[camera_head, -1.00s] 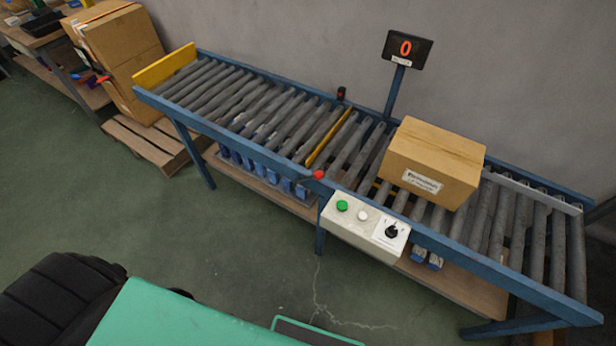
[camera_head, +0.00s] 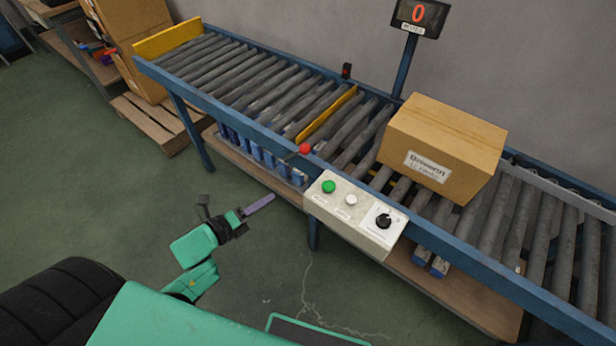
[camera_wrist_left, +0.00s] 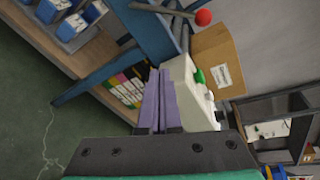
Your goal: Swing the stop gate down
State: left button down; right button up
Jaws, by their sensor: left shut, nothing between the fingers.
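The stop gate is a yellow bar (camera_head: 328,115) lying across the conveyor, standing up above the rollers. A red ball knob (camera_head: 304,149) on a short lever sticks out at the conveyor's near side rail, by the gate's near end. It also shows at the top of the left wrist view (camera_wrist_left: 203,17). My left gripper (camera_head: 268,200) is shut and empty, in front of the conveyor, below and to the left of the control box and apart from the knob. Its purple fingers (camera_wrist_left: 158,75) lie together in the left wrist view. My right gripper is out of view.
A white control box (camera_head: 355,215) with buttons and a dial juts from the near rail. A cardboard box (camera_head: 440,145) sits on the rollers right of the gate. A counter display (camera_head: 420,15) reads 0. The green floor in front is clear.

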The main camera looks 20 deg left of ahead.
pick_arm(q)
jog(key=d+r+m+h, duration=0.2)
jog(key=d+r+m, duration=0.1)
jog(key=d+r, duration=0.1)
jog(key=w+d+p, duration=0.1)
jog(key=w+d, duration=0.1)
jog(key=w, duration=0.9)
jog(key=shift+d+r+t+p, duration=0.25)
jog(key=shift+r+t+p, duration=0.05)
jog(key=shift+r, duration=0.05)
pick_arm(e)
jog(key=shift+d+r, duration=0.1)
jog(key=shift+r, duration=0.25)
pick_arm(q)
jog(key=shift+r, duration=0.1)
